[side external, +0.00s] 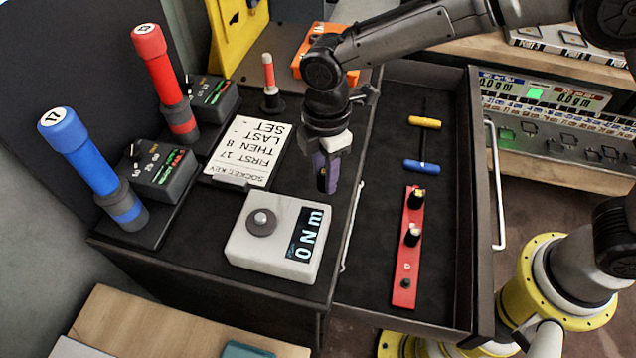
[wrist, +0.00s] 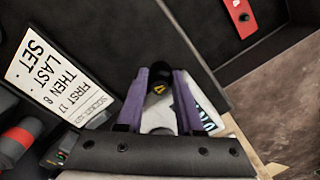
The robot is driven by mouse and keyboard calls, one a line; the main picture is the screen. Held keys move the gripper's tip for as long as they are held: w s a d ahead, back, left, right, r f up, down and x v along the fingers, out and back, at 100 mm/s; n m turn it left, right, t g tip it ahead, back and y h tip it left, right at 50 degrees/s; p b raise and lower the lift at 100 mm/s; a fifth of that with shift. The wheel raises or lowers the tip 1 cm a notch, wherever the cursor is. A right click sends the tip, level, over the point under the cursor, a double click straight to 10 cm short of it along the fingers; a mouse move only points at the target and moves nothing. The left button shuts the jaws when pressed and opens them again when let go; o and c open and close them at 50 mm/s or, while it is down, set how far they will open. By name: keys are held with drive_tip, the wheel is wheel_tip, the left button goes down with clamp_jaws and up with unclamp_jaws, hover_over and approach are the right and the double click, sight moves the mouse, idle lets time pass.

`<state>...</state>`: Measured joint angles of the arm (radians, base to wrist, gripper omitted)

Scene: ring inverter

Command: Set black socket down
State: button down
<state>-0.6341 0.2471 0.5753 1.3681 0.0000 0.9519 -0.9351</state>
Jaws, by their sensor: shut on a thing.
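My gripper (side external: 325,178) points down over the dark cabinet top, right of the white card and behind the grey torque tester. Its purple fingers (wrist: 161,78) are shut on a black socket (wrist: 158,88) with a yellow mark on it. In the side view the socket is mostly hidden between the fingers. I cannot tell whether it touches the cabinet top. A red socket rail (side external: 405,262) lies in the open drawer, with two black sockets on its far and middle places. Its near place shows only a small dark post.
The torque tester (side external: 240,250) reads 0 Nm. The card (side external: 250,150) says first 17, then 8, last set. Blue wrench 17 (side external: 85,155) and red wrench 13 (side external: 160,75) stand left. The open drawer (side external: 375,270) also holds yellow and blue T-handles. Bare cabinet top surrounds my gripper.

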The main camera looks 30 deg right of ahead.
sight(318, 187)
drive_tip(key=shift+w+a+f, duration=0.4)
drive_tip(key=shift+w+f, duration=0.1)
drive_tip(key=shift+f, duration=1.75)
drive_tip(key=shift+f, duration=0.1)
drive_tip(key=c, duration=0.6)
unclamp_jaws()
drive_tip(key=shift+f, duration=0.1)
drive_tip(key=shift+o, duration=0.2)
wheel_tip(318, 187, up, 12)
drive_tip(key=shift+r, duration=0.2)
drive_tip(key=shift+d+r, duration=0.1)
